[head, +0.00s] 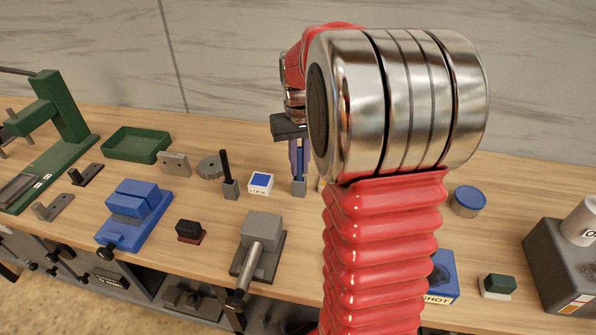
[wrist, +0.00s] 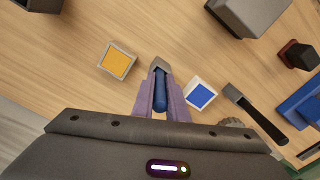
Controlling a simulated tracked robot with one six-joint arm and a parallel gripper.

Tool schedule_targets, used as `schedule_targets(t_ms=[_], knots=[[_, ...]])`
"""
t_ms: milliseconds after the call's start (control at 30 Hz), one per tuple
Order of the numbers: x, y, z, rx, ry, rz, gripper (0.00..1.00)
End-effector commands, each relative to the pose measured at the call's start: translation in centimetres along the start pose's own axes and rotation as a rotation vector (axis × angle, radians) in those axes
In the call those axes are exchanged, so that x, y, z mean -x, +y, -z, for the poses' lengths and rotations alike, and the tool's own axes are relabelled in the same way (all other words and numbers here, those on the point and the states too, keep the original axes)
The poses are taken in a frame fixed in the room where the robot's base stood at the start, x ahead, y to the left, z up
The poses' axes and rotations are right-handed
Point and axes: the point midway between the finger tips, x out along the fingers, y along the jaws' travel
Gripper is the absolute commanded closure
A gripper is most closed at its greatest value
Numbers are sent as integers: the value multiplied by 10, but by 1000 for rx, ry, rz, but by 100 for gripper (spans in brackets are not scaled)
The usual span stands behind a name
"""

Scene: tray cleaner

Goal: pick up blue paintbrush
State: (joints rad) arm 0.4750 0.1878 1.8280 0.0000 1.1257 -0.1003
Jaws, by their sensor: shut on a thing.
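The blue paintbrush (wrist: 160,97) has a blue handle and a grey block-like end. In the wrist view it lies between the two purple fingers of my gripper (wrist: 160,84), which is shut on its handle. In the head view the brush's grey end (head: 299,187) shows below my gripper (head: 298,160), low over the wooden table. I cannot tell whether that end touches the table. My arm hides part of the area to the right of the brush.
A yellow-topped block (wrist: 117,62) is close by in the wrist view. A grey vise (head: 262,240), blue vise (head: 133,208) and green tray (head: 137,145) stand farther off.

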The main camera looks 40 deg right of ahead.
Motion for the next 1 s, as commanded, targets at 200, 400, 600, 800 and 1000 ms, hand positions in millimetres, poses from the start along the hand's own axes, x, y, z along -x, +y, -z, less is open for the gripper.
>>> schedule_targets(t_ms=[200,400,600,800,1000], knots=[[0,0,0,0,0,0,100],[11,0,0,0,1,0,100],[40,0,1,0,4,0,100],[76,0,1,0,4,0,100],[97,0,0,0,1,0,100]])
